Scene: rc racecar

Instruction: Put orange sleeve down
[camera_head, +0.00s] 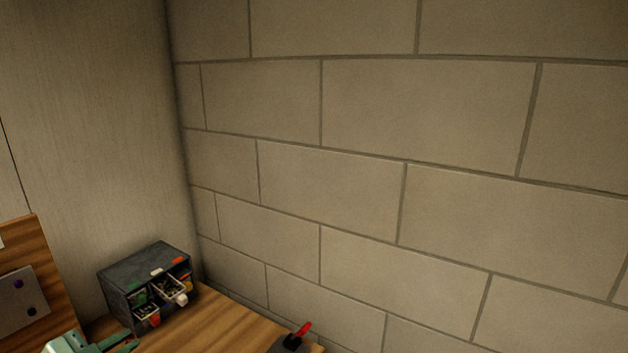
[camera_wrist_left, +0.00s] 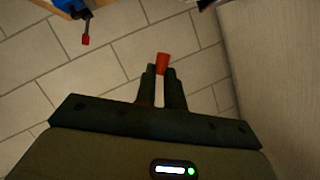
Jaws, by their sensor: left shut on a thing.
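In the left wrist view, an orange sleeve (camera_wrist_left: 162,62) sticks out past the fingertips of my left gripper (camera_wrist_left: 160,82). The two dark fingers are shut on its lower part, which they hide. In the head view, my left gripper (camera_head: 118,342) shows only partly at the bottom left edge, low in front of the drawer cabinet. The sleeve cannot be made out there. My right gripper is in neither view.
A grey drawer cabinet (camera_head: 145,274) with open drawers of small parts stands on the wooden bench (camera_head: 215,325) against the wall. A dark tool with a red handle (camera_head: 303,331) is at the bench's right. A blue object (camera_wrist_left: 68,5) with a red-tipped lever shows in the wrist view.

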